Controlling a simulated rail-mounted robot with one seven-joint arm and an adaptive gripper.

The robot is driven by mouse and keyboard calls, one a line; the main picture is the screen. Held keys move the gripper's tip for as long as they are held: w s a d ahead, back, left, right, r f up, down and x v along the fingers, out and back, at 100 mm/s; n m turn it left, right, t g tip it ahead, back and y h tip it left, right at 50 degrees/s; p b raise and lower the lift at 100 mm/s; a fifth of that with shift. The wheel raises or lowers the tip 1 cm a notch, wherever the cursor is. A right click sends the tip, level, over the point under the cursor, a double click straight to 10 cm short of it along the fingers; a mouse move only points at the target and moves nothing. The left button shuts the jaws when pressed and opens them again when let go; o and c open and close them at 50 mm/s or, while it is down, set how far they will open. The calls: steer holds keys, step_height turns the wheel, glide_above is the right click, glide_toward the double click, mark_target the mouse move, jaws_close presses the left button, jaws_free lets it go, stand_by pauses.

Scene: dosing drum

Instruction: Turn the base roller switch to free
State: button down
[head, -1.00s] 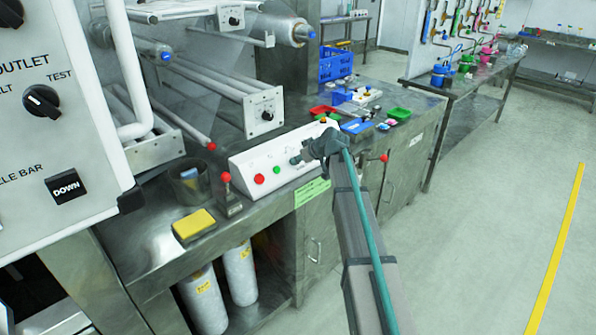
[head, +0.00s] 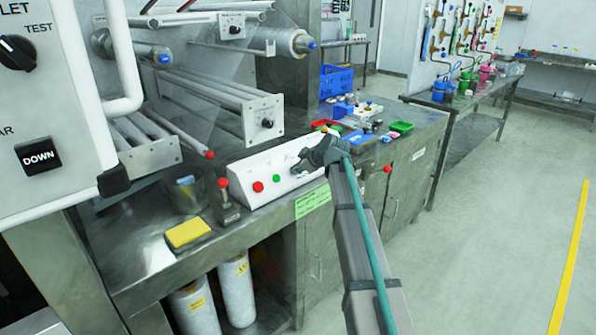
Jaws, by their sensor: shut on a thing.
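The white sloped control box (head: 244,173) stands on the steel bench, with a red button (head: 258,187) and a green button (head: 276,178) on its face. My gripper (head: 298,166) reaches in from the right, its fingers shut at the face, right of the green button. It is shut on a switch there, which I take for the base roller switch. The fingers and wrist hide this switch, so its pointer and setting cannot be read. Markings around it are too small to read.
A red-knobbed lever (head: 226,200), a yellow block (head: 188,231) and a metal cup (head: 186,190) stand left of the box. Blue parts (head: 359,140) and a green tray (head: 401,127) lie right. A roller end plate (head: 264,118) rises behind. The right floor is clear.

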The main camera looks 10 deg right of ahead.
steer(key=c, duration=1.2)
jaws_free()
steer(key=shift+f, duration=0.1)
steer(key=v, duration=1.2)
steer(key=shift+w, duration=0.1)
